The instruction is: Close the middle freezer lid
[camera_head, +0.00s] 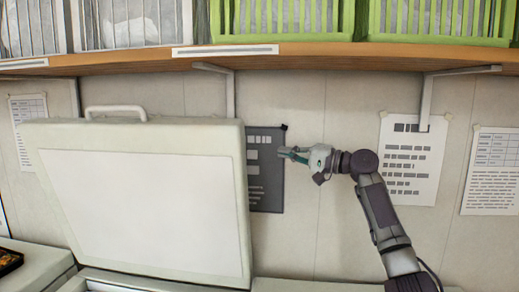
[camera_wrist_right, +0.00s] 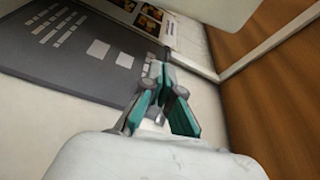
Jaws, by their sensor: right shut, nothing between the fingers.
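The middle freezer lid (camera_head: 150,200) is a large cream panel with a pale inner face. It stands raised and tilted back, open, with a handle (camera_head: 115,111) on its top edge. My right gripper (camera_head: 284,153) is just right of the lid's right edge, near its upper part, in front of the wall. Its teal-padded fingers (camera_wrist_right: 165,98) show in the right wrist view, shut with nothing between them. No contact with the lid shows. My left gripper is not in view.
A wooden shelf (camera_head: 300,55) with green crates (camera_head: 285,37) and white wire baskets runs above the lid and my right arm. A dark poster (camera_head: 268,195) and white notices (camera_head: 410,170) hang on the wall behind. A freezer top (camera_head: 310,286) lies at the bottom right.

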